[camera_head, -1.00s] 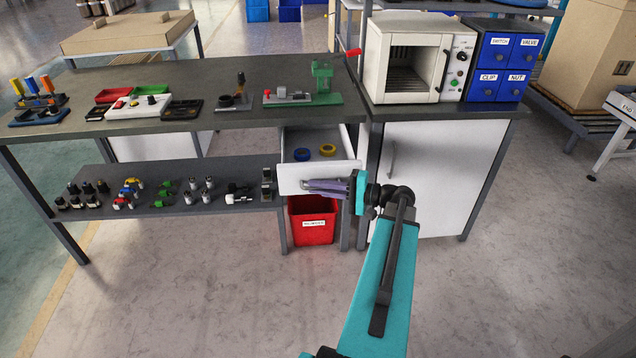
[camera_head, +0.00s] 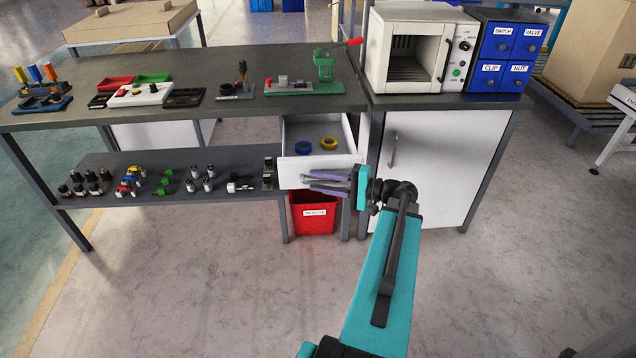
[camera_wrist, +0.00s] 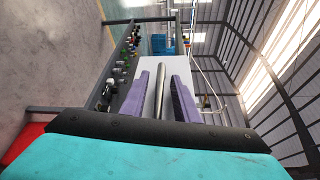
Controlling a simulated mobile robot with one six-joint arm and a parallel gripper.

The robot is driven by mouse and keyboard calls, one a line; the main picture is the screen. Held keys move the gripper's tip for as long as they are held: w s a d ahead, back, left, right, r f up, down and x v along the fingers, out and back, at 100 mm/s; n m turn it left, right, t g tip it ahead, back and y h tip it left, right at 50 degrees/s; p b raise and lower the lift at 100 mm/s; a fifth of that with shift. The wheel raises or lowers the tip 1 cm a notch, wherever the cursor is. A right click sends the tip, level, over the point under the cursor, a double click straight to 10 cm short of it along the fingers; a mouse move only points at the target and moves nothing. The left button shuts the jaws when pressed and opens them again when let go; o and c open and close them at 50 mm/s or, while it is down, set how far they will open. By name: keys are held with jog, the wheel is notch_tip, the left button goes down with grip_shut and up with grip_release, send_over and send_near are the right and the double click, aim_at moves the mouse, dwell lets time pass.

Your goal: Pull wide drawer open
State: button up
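The wide white drawer (camera_head: 310,176) under the long workbench is pulled out. Its inside shows, with a blue ring (camera_head: 303,148) and a yellow ring (camera_head: 329,143) in it. My gripper (camera_head: 312,181) is at the drawer's front face, coming from the right. In the wrist view its two purple fingers (camera_wrist: 170,90) stand apart on either side of the metal bar handle (camera_wrist: 161,92), with gaps showing. The white drawer front (camera_wrist: 149,72) lies beyond the fingers. Exact contact with the bar is hard to tell.
A red bin (camera_head: 313,217) stands on the floor below the drawer. The lower shelf (camera_head: 235,158) left of it holds several small parts. A white cabinet (camera_head: 440,170) with an oven (camera_head: 415,50) on top stands right. The floor in front is clear.

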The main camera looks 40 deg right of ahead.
jog(key=shift+s, duration=0.1)
jog(key=shift+s+d, duration=0.15)
jog(key=v, duration=1.1)
jog(key=shift+s, duration=0.15)
dwell(0.5)
